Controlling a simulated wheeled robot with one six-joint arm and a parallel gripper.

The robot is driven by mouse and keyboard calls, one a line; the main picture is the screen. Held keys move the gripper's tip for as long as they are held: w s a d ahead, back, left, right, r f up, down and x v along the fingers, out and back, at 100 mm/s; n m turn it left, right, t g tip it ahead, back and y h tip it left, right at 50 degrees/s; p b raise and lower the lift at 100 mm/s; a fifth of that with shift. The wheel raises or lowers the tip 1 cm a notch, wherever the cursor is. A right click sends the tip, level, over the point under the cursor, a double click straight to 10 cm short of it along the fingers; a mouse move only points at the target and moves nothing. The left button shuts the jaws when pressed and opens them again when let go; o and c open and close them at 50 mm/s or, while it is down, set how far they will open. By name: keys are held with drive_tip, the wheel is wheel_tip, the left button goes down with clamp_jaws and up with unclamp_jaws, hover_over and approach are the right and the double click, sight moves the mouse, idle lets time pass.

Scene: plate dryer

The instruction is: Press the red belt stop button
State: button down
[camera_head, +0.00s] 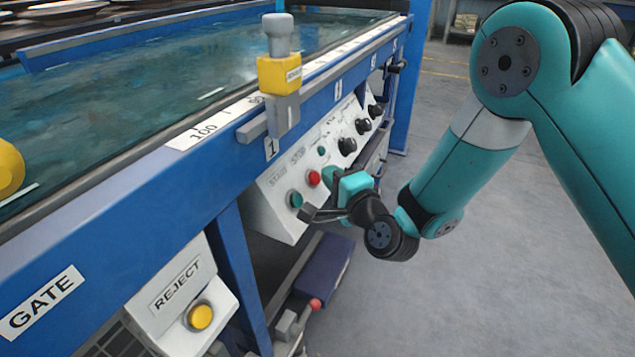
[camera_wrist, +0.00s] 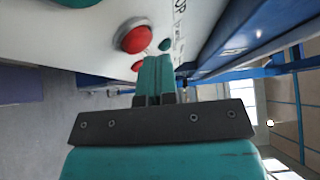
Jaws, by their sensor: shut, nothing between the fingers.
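The red stop button (camera_head: 314,178) sits on the white sloped control panel (camera_head: 280,221), under the label STOP. My gripper (camera_head: 329,177) is just right of the red button in the head view. In the wrist view my gripper (camera_wrist: 154,60) has its teal fingers together with nothing between them. I cannot tell whether the fingertips touch the panel; the button face is not covered.
A green start button (camera_head: 295,199) is beside the red one, lower left. Several black knobs (camera_head: 347,146) line the panel further along. A yellow reject button (camera_head: 200,316) is on a separate box at lower left. A blue frame rail (camera_head: 120,205) runs above the panel. Open floor (camera_head: 400,300) lies right.

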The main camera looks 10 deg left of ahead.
drive_tip(key=shift+s+d+r+b, duration=0.1)
drive_tip(key=shift+d+r+b, duration=0.05)
drive_tip(key=shift+d+b, duration=0.15)
drive_tip(key=d+r+b, duration=0.1)
drive_tip(key=s+d+b, duration=0.1)
drive_tip(key=b, duration=0.1)
drive_tip(key=d+r+b, duration=0.1)
drive_tip(key=d+b, duration=0.1)
drive_tip(key=shift+s+r, duration=0.25)
drive_tip(key=shift+r, duration=0.05)
idle(0.3)
idle(0.4)
